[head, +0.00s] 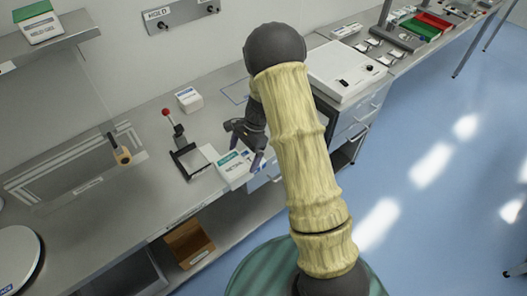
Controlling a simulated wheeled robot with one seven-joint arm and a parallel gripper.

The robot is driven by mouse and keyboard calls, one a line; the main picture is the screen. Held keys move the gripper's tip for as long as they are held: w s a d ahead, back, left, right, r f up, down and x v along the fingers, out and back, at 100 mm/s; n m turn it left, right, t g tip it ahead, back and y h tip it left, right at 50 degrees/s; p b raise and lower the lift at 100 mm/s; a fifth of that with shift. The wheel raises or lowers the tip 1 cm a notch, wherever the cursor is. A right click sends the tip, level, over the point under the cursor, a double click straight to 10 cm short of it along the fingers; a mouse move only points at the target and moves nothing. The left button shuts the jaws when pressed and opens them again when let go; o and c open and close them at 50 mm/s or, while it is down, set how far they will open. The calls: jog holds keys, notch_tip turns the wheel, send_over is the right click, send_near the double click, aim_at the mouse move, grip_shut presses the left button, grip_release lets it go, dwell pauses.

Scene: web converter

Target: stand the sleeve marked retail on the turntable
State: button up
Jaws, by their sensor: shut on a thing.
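A white box with a teal band and dark lettering (230,170), which looks like the retail sleeve, is near the bench's front edge. The print is too small to read for sure. My gripper (246,153) is at its upper right end, with purple fingertips shut on it. I cannot tell whether the box touches the bench. A round white disc (14,258), which looks like the turntable, is cut off at the left edge. Its visible top is bare.
A black stand with a red knob (178,145) is left of the held box. A second white box (188,99) stands behind. A clear panel (60,125) with a wooden-ended handle (121,156) lies between stand and disc. An open cardboard box (190,243) is below.

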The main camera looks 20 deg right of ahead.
jog(key=a+r+m+t+p, duration=0.1)
jog(key=a+r+m, duration=0.2)
jog(key=m, duration=0.1)
jog(key=a+r+m+t, duration=0.2)
jog(key=a+r+m, duration=0.1)
jog(key=a+m, duration=0.1)
jog(key=shift+w+r+p, duration=0.15)
jog(key=shift+r+p, duration=0.1)
jog(key=shift+p, duration=0.15)
jog(key=shift+w+d+m, duration=0.1)
jog(key=shift+m, duration=0.2)
jog(key=shift+w, duration=0.15)
jog(key=shift+w+d, duration=0.1)
jog(key=shift+d, duration=0.05)
